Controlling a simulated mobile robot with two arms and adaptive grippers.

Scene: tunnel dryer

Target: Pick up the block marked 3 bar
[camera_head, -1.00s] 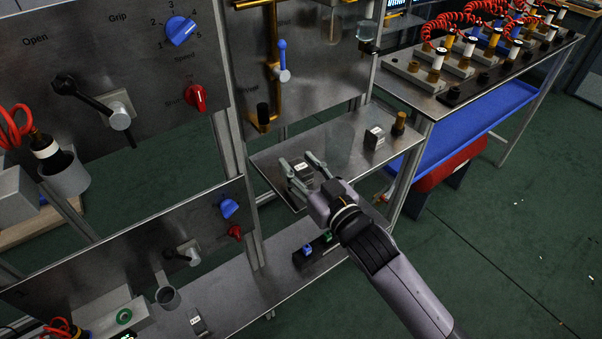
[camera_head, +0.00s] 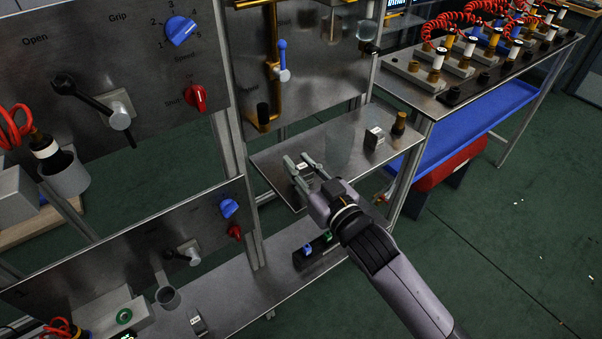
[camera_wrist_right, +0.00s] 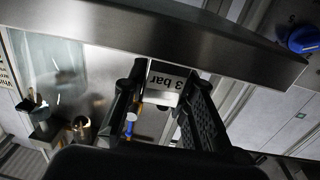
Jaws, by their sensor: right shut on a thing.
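The block marked 3 bar (camera_wrist_right: 167,82) sits between the two fingers of my right gripper (camera_wrist_right: 160,98) in the right wrist view, its label facing the camera. In the head view my right gripper (camera_head: 300,164) is at the left part of the metal shelf, shut on the block (camera_head: 302,168), which is mostly hidden by the fingers. I cannot tell whether the block touches the shelf. My left gripper is not in view.
A control panel (camera_head: 90,60) stands at the left. Green floor is open at the right.

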